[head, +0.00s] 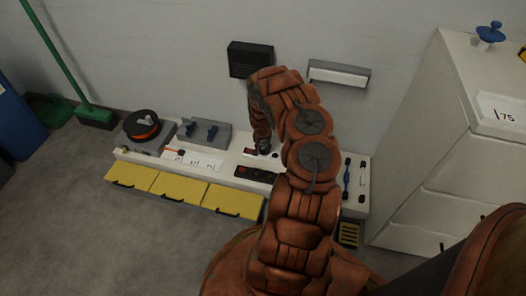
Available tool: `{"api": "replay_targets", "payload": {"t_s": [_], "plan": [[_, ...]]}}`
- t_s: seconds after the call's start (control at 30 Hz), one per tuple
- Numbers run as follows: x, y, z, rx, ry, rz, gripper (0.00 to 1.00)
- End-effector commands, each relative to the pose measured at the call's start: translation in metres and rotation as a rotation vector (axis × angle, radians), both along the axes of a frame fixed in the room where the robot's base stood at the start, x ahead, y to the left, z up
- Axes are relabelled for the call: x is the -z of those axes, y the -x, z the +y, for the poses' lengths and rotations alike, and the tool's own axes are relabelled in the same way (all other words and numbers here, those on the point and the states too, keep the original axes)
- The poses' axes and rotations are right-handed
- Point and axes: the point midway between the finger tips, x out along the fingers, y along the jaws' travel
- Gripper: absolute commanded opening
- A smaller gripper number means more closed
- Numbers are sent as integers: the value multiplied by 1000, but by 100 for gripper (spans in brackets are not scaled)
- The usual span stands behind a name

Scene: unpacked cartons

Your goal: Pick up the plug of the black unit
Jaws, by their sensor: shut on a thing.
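A black unit (250,60) with a slatted front is on the back wall, above the low bench. Another flat black unit (256,172) with a red mark lies on the bench top. I cannot tell which one the plug belongs to. My gripper (263,149) points down at the bench, just behind the flat black unit and over a small white piece. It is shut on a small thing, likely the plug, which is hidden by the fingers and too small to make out. My arm covers the bench to the right of it.
The white bench (130,156) has yellow drawers (181,188) in front. A reel with an orange ring (143,126) and a grey holder with blue handles (205,133) stand at its left. A white cabinet (430,150) stands at right, a green broom (62,62) at left.

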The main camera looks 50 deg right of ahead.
Motion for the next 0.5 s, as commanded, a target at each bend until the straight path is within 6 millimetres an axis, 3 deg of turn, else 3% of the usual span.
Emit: {"api": "replay_targets", "payload": {"t_s": [0.27, 0.5], "plan": [[0, 0, 0, 0, -1, 0, 0], [0, 1, 0, 1, 0, 1, 0]]}}
